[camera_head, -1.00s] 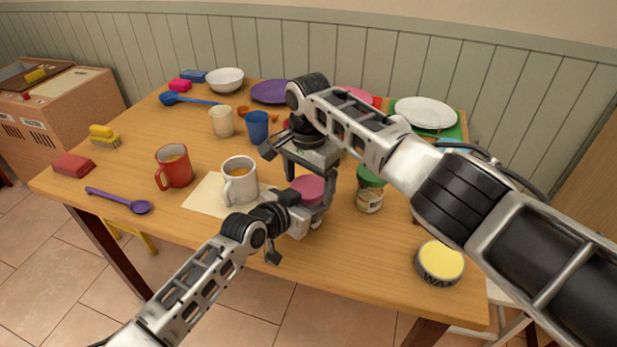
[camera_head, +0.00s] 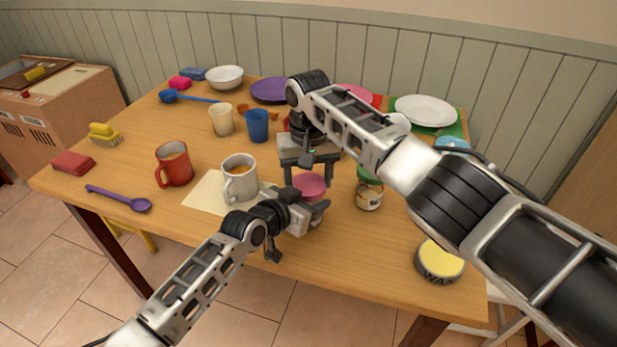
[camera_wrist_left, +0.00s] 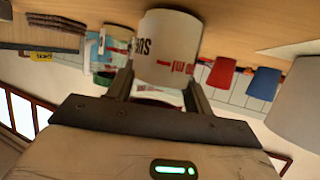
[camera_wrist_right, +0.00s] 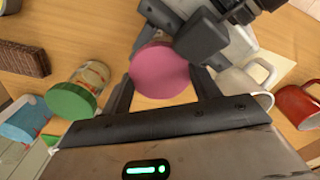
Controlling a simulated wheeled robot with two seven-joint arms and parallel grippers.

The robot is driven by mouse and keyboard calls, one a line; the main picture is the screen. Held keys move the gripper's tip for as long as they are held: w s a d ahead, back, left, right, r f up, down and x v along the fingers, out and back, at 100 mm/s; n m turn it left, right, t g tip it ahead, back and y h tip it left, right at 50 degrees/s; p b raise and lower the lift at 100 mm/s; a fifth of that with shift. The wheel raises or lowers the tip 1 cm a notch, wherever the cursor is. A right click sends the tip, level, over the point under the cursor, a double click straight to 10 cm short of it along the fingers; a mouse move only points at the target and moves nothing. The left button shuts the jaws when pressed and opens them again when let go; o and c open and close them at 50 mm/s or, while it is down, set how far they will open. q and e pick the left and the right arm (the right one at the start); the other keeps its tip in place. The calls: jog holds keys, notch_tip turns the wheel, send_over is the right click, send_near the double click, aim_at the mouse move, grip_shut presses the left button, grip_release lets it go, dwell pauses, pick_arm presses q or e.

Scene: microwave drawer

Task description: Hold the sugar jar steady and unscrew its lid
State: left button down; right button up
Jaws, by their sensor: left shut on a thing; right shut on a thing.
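The sugar jar (camera_wrist_left: 166,48) is white with red lettering and stands on the table, mostly hidden in the head view. Its pink lid (camera_head: 311,186) faces up. My left gripper (camera_head: 312,214) is shut on the jar's body from the side, with a finger on each side in the left wrist view. My right gripper (camera_head: 308,178) points down from above and is shut around the lid. The lid (camera_wrist_right: 159,70) also shows between its fingers in the right wrist view. I cannot tell whether the lid is loose.
A jar with a green lid (camera_head: 369,196) stands close on the right. A white mug (camera_head: 238,182) stands close on the left, with a red mug (camera_head: 173,165) beyond it. A yellow-topped wax tin (camera_head: 440,261) sits near the right front edge. Cups and plates fill the back.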

jog(key=o, duration=1.1)
jog(key=shift+a, duration=0.1)
